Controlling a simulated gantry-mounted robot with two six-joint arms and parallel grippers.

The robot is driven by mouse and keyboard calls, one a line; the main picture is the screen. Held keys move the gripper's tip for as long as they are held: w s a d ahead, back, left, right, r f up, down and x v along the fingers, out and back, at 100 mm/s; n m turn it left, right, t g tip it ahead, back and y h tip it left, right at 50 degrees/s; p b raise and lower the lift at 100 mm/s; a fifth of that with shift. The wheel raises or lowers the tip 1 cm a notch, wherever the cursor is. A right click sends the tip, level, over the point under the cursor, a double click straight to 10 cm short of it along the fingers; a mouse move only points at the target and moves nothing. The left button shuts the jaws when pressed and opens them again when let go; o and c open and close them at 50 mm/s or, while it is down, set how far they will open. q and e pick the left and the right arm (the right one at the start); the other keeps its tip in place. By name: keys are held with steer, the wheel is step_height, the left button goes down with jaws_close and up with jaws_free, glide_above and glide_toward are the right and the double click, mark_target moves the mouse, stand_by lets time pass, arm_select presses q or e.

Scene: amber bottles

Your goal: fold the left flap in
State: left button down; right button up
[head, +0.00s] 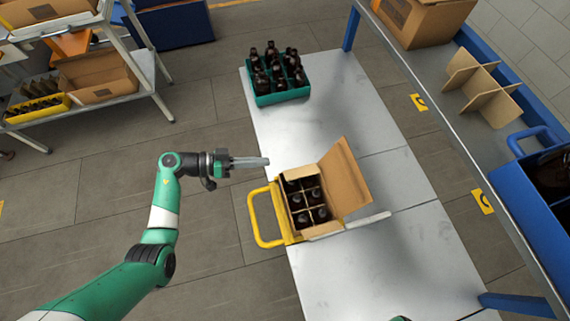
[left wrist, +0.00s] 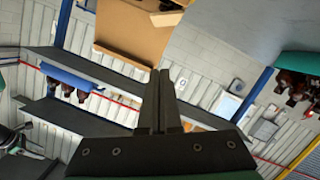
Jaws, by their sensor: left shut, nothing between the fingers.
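A cardboard box (head: 325,231) stands on the pale table, holding several dark bottles (head: 308,204) between card dividers. A large flap (head: 346,179) stands up and open on its right side, and a smaller flap (head: 299,172) shows at its far edge. I cannot make out a separate left flap. My left gripper (head: 266,162) is shut and empty, above and to the left of the box, apart from it. Its closed fingers (left wrist: 160,88) show in the left wrist view, with a cardboard panel (left wrist: 134,27) beyond.
A yellow handle-like frame (head: 254,218) adjoins the box's left side. A pale bar (head: 367,220) extends to its right. A green crate of bottles (head: 283,94) stands at the table's far end. A shelf (head: 452,118) runs along the right.

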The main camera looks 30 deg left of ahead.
arm_select(q)
steer(key=b, duration=0.3)
glide_above(293, 174)
steer(key=w+a, duration=0.1)
steer(key=f, duration=0.2)
steer(key=shift+w+f, duration=0.2)
steer(key=shift+f, duration=0.15)
steer(key=shift+s+d+f+b, duration=0.2)
steer(key=shift+s+f+b, duration=0.1)
steer(key=shift+f, duration=0.25)
steer(key=shift+s+d+f+b, duration=0.15)
steer(key=shift+s+f+b, duration=0.15)
steer(key=shift+f, duration=0.25)
steer(key=shift+s+d+f, duration=0.1)
steer(key=shift+d+f, duration=0.05)
steer(key=shift+f, duration=0.2)
steer(key=shift+d, duration=0.1)
